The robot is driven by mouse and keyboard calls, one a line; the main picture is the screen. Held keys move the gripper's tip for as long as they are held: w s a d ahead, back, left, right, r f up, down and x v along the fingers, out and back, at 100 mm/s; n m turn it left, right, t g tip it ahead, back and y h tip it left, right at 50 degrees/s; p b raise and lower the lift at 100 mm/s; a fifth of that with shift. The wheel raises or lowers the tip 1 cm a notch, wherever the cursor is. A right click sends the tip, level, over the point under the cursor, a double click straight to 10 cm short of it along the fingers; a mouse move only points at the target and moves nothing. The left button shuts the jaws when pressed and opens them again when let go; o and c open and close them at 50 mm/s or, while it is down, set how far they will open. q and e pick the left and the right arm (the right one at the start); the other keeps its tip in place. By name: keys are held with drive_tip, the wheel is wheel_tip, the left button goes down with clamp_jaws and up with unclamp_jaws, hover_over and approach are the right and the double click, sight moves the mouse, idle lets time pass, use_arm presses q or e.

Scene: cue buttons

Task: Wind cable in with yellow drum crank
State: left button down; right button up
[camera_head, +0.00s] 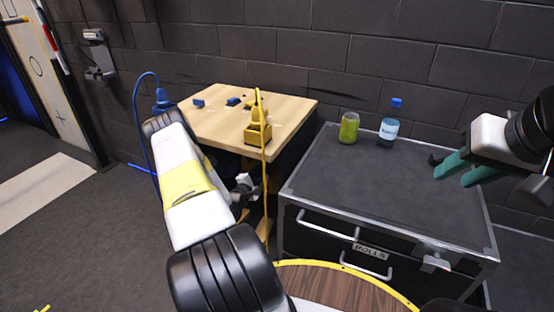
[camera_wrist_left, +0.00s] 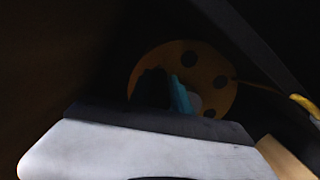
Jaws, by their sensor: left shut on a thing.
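The yellow drum (camera_wrist_left: 205,72) shows in the left wrist view as a dim, round flange with several holes, in deep shadow. My left gripper (camera_wrist_left: 175,92) is in front of the flange, a teal pad showing near its middle. It is shut on the drum's crank, which the fingers mostly hide. In the head view my left arm reaches down to the shaded space below the table. The yellow cable (camera_head: 264,170) hangs over the table's front edge from a yellow block (camera_head: 257,134). My right gripper (camera_head: 460,170) is open and empty, above the right side of the black case.
The wooden table (camera_head: 225,128) also bears small blue parts (camera_head: 233,101). A blue cable (camera_head: 136,95) hangs at its left. A black case (camera_head: 335,180) carries a green jar (camera_head: 349,127) and a blue-capped bottle (camera_head: 389,125). A round wooden top (camera_head: 330,288) is in front.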

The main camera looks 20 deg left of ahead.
use_arm(q)
drive_tip(key=shift+s+d+f, duration=0.15)
drive_tip(key=shift+f, duration=0.1)
drive_tip(key=c, duration=1.4)
unclamp_jaws()
drive_tip(key=shift+c, duration=0.2)
drive_tip(key=shift+o, duration=1.2)
drive_tip(key=shift+r, duration=0.1)
drive_tip(key=s, duration=0.7)
drive_tip(key=shift+s+a, duration=0.3)
drive_tip(key=shift+a, duration=0.1)
